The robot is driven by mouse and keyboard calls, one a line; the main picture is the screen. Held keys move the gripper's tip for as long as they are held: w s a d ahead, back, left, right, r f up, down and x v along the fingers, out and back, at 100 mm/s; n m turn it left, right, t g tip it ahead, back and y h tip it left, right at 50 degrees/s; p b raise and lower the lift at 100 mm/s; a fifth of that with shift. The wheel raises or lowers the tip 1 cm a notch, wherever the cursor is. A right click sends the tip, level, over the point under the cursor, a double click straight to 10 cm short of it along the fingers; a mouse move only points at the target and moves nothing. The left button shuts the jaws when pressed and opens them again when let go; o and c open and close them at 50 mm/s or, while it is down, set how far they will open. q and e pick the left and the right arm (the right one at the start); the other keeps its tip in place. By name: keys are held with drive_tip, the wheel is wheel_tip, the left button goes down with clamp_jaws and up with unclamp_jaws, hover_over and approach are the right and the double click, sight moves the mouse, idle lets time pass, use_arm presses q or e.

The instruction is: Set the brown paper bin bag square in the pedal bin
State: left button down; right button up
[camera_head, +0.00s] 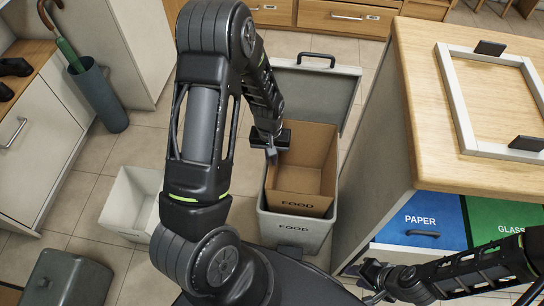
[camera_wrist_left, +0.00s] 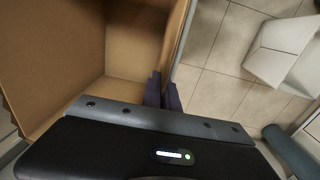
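The brown paper bin bag (camera_head: 300,180) stands open-topped in the mouth of the grey pedal bin (camera_head: 290,231), its front, marked FOOD, showing above the bin's front rim. Its base inside the bin is hidden. My left gripper (camera_head: 271,154) is at the bag's left wall. In the left wrist view the left fingers (camera_wrist_left: 163,92) are close together on either side of the wall of the bag (camera_wrist_left: 130,40), shut on it. My right gripper (camera_head: 368,283) is low at the right, away from the bag, its fingertips apart and empty.
The bin's raised lid (camera_head: 318,92) stands behind the bag. A counter (camera_head: 425,120) with a white frame is close on the right, above PAPER (camera_head: 420,219) and GLASS drawers. A white open bin (camera_head: 130,205) and an umbrella stand (camera_head: 102,100) are on the left. Tiled floor lies between.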

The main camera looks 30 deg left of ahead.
use_arm(q)
drive_tip(key=shift+f, duration=0.15)
idle(0.3)
drive_tip(key=shift+f+b, duration=3.6)
drive_tip(key=shift+f, duration=0.75)
drive_tip(key=shift+s+f+b, duration=0.15)
drive_tip(key=shift+f+b, duration=0.3)
drive_tip(key=shift+a+f+b, duration=0.15)
drive_tip(key=shift+f+b, duration=1.6)
drive_tip(key=shift+f, duration=0.7)
drive_tip(key=c, duration=1.7)
unclamp_jaws()
drive_tip(key=shift+r, duration=0.1)
drive_tip(key=shift+o, duration=0.7)
drive_tip(key=shift+r, duration=0.3)
wheel_tip(320, 180, up, 7)
drive_tip(key=p, duration=0.2)
drive_tip(key=shift+a+r+p, duration=0.15)
drive_tip(key=shift+p, duration=0.15)
